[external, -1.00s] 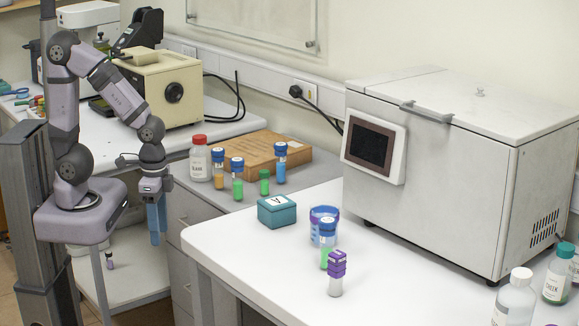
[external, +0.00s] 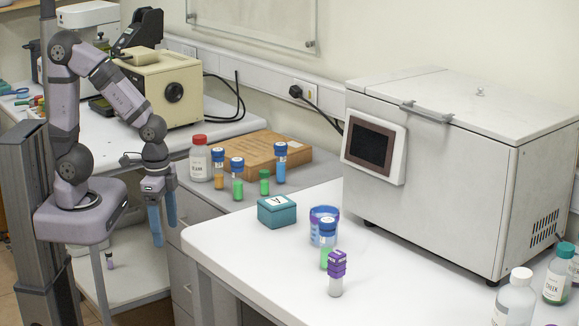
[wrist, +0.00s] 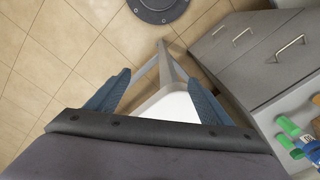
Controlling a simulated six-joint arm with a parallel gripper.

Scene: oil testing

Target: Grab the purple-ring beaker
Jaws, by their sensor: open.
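The purple-ring beaker (external: 323,219) stands on the white table, a small clear vessel with a purple rim and blue markings. A blue-capped vial with green contents (external: 327,243) stands in front of it and hides part of it. My gripper (external: 164,238) hangs well to the left of the beaker, off the white table's left end, fingers pointing down. Its two blue fingers are apart and hold nothing. In the wrist view my gripper (wrist: 158,95) is also open, above the floor, and the beaker is not seen there.
A purple-capped vial (external: 337,273) and a teal box (external: 277,211) stand near the beaker. A large white machine (external: 450,170) is behind to the right. Several vials and a red-capped bottle (external: 200,160) stand by a wooden box (external: 250,155). Grey drawers (wrist: 255,55) are beside my gripper.

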